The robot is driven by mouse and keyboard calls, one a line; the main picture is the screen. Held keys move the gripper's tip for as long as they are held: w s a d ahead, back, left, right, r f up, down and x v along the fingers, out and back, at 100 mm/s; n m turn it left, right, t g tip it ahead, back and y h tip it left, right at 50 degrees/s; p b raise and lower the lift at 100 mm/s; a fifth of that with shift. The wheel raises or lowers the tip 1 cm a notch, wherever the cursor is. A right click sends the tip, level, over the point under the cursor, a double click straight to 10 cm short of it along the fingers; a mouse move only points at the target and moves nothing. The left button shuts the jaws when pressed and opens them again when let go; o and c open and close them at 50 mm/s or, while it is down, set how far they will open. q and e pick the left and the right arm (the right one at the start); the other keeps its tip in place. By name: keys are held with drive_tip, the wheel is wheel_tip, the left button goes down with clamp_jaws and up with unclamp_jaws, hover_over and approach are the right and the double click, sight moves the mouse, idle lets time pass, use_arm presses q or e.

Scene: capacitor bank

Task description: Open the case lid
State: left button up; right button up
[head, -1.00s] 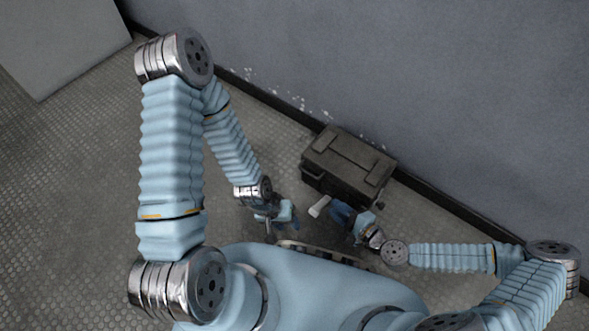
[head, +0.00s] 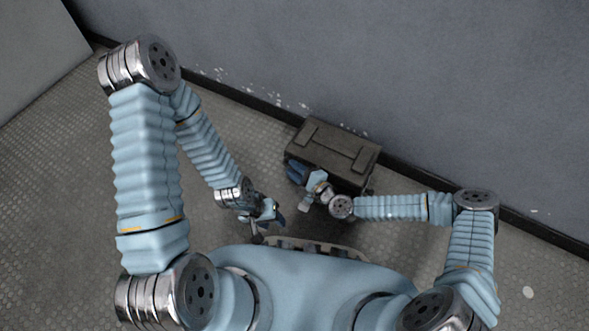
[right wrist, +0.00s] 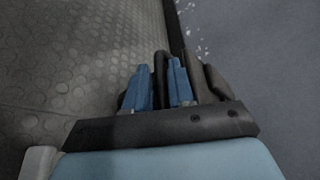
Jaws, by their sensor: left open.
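The case (head: 350,158) is a dark grey-green box with a ribbed lid, standing on the floor by the wall. Its lid looks closed. My right gripper (head: 295,172) is at the case's left front side, close against it. In the right wrist view its two blue fingers (right wrist: 161,82) stand apart, with a dark upright part of the case (right wrist: 160,66) between or just beyond them. I cannot tell whether they press on it. My left gripper (head: 277,217) is open and empty, in front of the case and to its left, apart from it.
The grey wall (head: 400,75) with its dark skirting runs close behind the case. A pale grey panel (head: 35,45) stands at the upper left. The studded metal floor (head: 70,200) is clear to the left.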

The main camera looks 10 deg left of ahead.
drive_tip(key=shift+w+a, duration=0.15)
clamp_jaws()
drive_tip(key=shift+f, duration=0.1)
